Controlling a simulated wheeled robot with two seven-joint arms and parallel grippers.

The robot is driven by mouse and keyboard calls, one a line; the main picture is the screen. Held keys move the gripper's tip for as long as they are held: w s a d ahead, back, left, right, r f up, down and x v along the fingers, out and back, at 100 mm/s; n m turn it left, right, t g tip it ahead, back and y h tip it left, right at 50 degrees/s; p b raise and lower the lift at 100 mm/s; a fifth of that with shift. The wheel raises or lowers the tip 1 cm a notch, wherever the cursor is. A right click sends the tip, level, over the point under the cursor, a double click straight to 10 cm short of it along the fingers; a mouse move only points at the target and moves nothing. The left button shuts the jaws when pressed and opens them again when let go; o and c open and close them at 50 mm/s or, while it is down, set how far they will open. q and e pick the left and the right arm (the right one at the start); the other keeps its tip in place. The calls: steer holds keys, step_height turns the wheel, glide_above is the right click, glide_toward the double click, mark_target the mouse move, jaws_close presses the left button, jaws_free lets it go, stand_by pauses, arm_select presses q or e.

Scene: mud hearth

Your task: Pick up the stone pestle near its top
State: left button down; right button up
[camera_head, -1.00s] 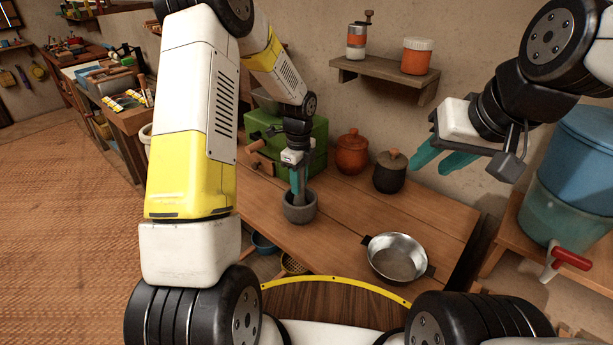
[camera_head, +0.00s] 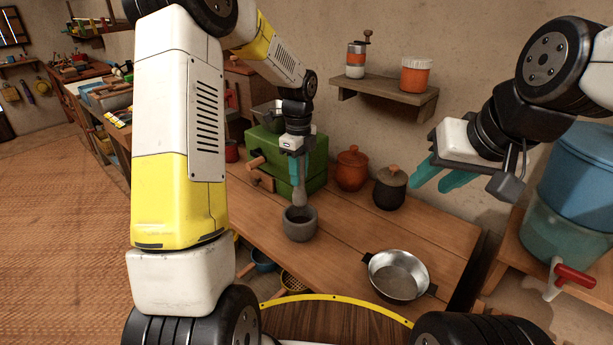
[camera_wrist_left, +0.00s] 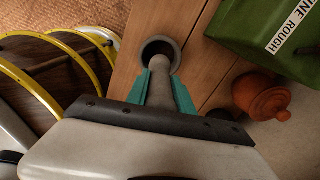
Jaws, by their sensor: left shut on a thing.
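The grey stone pestle (camera_head: 299,193) hangs upright between the teal fingers of my left gripper (camera_head: 300,172), which is shut on its upper part. Its lower end is just above or at the mouth of the grey stone mortar (camera_head: 299,224), which stands on the wooden table. In the left wrist view the pestle (camera_wrist_left: 161,88) runs between the fingers toward the mortar (camera_wrist_left: 160,48); I cannot tell there how far it clears the rim. My right gripper (camera_head: 435,177) is in the air at the right, its teal fingers apart and with nothing seen between them.
A green box (camera_head: 270,150) stands behind the mortar. An orange pot (camera_head: 351,170) and a dark pot (camera_head: 390,188) are to its right. A metal pan (camera_head: 398,275) lies at the table's front. A blue water container (camera_head: 580,185) stands far right. The table's middle is clear.

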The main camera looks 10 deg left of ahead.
arm_select(q)
steer(key=shift+r, duration=4.45)
